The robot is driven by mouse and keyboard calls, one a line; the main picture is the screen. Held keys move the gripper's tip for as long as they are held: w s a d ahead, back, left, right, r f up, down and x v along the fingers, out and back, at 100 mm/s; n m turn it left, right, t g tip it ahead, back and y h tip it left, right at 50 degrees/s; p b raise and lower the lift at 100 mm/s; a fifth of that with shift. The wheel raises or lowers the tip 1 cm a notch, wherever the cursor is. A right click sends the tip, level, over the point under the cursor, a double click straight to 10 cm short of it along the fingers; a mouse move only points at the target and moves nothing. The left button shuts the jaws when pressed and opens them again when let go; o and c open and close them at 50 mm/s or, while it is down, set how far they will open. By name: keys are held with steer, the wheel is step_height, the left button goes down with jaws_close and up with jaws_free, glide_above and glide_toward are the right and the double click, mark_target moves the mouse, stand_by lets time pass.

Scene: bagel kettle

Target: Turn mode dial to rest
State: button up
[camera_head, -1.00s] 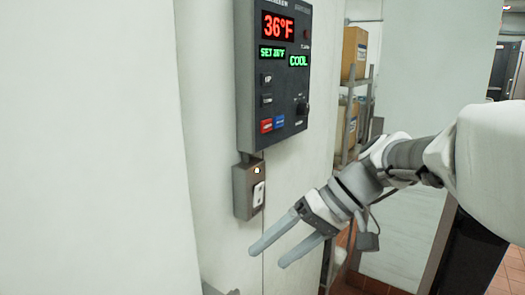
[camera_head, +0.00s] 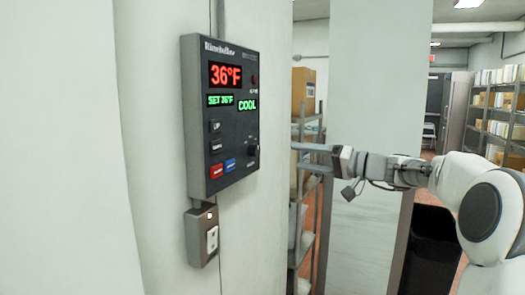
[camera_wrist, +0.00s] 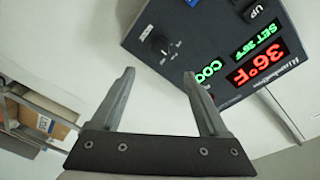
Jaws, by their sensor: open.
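The dark control panel (camera_head: 220,115) hangs on the white wall and reads 36°F, SET 36°F and COOL. Its black mode dial (camera_head: 250,150) sits at the lower right of the panel. In the wrist view, the dial (camera_wrist: 158,42) shows beyond and between my fingertips, with a pointer line too small to read surely. My gripper (camera_wrist: 158,80) is open and empty, apart from the panel. In the head view, my gripper (camera_head: 312,158) is to the right of the panel at about the dial's height, its fingers pointing left.
A red and a blue button (camera_head: 230,165) lie left of and below the dial. A small grey switch box (camera_head: 200,238) is under the panel. Metal shelving with boxes (camera_head: 304,90) stands behind my gripper. More shelves (camera_head: 500,110) are at the far right.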

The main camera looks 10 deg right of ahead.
mark_target(258, 151)
steer(key=p+x, duration=0.2)
steer(key=x, duration=1.1)
jaws_close()
